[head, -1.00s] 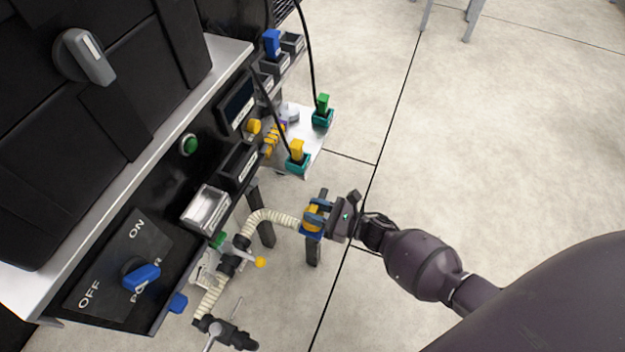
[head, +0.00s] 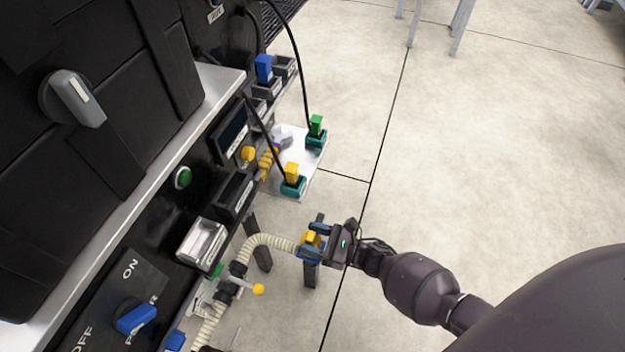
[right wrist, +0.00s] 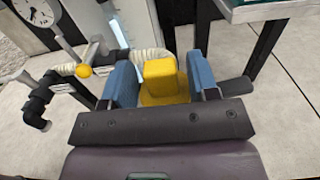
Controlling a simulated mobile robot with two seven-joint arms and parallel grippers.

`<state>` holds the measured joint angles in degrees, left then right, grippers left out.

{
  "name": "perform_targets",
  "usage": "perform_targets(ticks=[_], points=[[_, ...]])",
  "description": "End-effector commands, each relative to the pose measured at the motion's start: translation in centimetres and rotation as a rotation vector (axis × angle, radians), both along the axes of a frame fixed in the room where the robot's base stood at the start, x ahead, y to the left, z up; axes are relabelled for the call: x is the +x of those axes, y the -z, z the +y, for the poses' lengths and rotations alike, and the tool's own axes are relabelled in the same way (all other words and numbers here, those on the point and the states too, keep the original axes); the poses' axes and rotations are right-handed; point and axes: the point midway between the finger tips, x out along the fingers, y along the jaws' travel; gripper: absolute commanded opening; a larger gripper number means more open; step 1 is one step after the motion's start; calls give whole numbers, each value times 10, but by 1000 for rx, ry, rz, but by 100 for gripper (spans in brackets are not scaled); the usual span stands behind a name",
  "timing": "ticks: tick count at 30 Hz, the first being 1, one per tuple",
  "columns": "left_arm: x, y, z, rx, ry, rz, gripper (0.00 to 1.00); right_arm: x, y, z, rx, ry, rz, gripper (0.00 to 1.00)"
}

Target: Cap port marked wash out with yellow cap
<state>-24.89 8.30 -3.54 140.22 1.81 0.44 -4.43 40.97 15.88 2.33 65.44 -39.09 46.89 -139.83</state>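A yellow block-shaped piece (right wrist: 162,82), which looks like the yellow cap, sits between the blue fingers of my right gripper (right wrist: 162,88). The fingers stand against its sides at the wider base. In the head view my right gripper (head: 312,242) is low beside the machine, with the yellow piece partly covered by the fingers. A cream ribbed hose (head: 262,242) runs up to the gripper's front. I cannot tell whether the hose and the yellow piece are joined. No port label reading wash out is legible. My left gripper does not show.
A white shelf (head: 310,178) holds a yellow plug (head: 291,172) and a green plug (head: 316,125) in teal sockets, with black cables. A yellow-ball valve handle (head: 258,289) is left of the gripper. Black legs (head: 258,242) stand nearby.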

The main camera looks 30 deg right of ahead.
Motion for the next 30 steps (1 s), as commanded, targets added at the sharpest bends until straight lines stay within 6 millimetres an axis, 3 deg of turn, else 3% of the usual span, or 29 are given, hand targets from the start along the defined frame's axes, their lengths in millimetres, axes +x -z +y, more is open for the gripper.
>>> perform_targets(ticks=[14, 30], points=[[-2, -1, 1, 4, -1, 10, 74, -8, -2, -7, 0, 0, -2, 61], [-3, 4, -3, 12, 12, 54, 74, -75, -2, -61, 0, 0, -2, 61]])
